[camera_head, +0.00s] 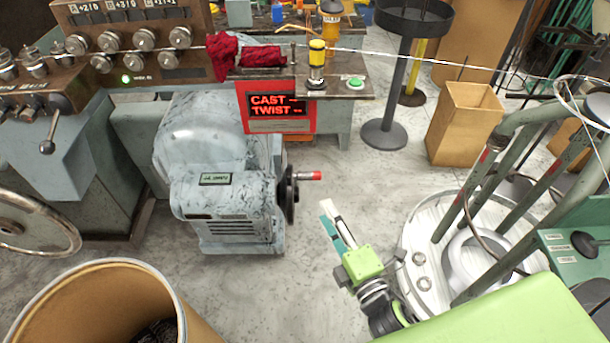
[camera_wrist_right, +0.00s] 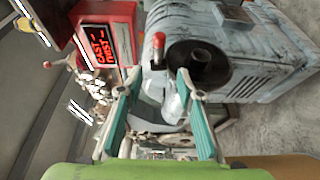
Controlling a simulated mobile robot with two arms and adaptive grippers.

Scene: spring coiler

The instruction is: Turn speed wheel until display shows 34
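The speed wheel (camera_head: 289,195) is a dark wheel on the right side of the worn grey-blue motor housing (camera_head: 212,140). Its red handle (camera_head: 310,176) sticks out to the right. A small greenish display (camera_head: 216,179) sits on the housing front; its digits are too small to read surely. My right gripper (camera_head: 327,216) is open and empty, apart from the wheel, to the right and nearer me. In the right wrist view, the wheel (camera_wrist_right: 200,66) and handle (camera_wrist_right: 158,46) appear beyond the spread teal fingers (camera_wrist_right: 156,78). My left gripper is not in view.
A red box (camera_head: 277,124) reading CAST and TWIST hangs above the wheel. A brown barrel (camera_head: 110,290) stands at front left, a cardboard bin (camera_head: 463,122) at back right. A round white base with green posts (camera_head: 480,205) stands right of the gripper. Floor near the wheel is clear.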

